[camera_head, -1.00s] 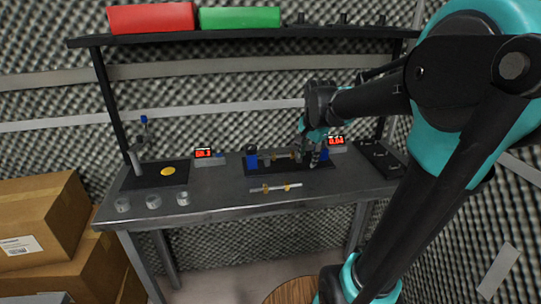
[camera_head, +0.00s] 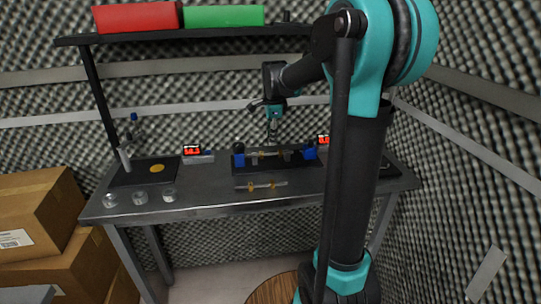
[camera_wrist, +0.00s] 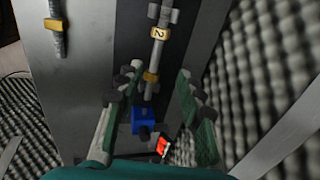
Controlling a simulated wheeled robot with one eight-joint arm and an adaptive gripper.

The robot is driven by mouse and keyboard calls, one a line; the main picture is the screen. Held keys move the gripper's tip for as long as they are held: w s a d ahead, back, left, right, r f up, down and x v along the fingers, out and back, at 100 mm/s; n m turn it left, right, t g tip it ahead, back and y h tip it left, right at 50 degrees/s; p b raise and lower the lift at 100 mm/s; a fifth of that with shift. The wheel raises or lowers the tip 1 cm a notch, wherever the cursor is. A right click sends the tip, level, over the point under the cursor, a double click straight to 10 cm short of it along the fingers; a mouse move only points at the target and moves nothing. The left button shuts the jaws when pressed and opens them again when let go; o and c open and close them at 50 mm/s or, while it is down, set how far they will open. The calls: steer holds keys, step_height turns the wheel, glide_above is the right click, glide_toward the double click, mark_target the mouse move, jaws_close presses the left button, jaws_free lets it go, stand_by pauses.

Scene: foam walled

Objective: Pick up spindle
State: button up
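One spindle (camera_head: 267,154), a grey shaft with brass-coloured rings, lies across the black fixture with blue end blocks (camera_head: 309,152). In the wrist view this spindle (camera_wrist: 156,55) runs lengthwise, with a ring marked 2 and its lower end near a blue block (camera_wrist: 145,121). A second spindle (camera_head: 262,186) lies on the table in front of the fixture; it also shows at upper left in the wrist view (camera_wrist: 57,35). My gripper (camera_head: 272,139) points down over the fixture. Its fingers (camera_wrist: 155,82) are open, one on each side of the spindle in the picture, with nothing visibly held.
Three clear cups (camera_head: 140,198) stand at the table's front left. A black stand with a yellow disc (camera_head: 157,168) is behind them. Red-digit displays (camera_head: 192,150) sit behind the fixture.

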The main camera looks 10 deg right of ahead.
mark_target(271, 154)
steer(key=x, duration=0.8)
steer(key=shift+s+d+f, duration=0.15)
steer(key=shift+s+f, duration=0.05)
jaws_close()
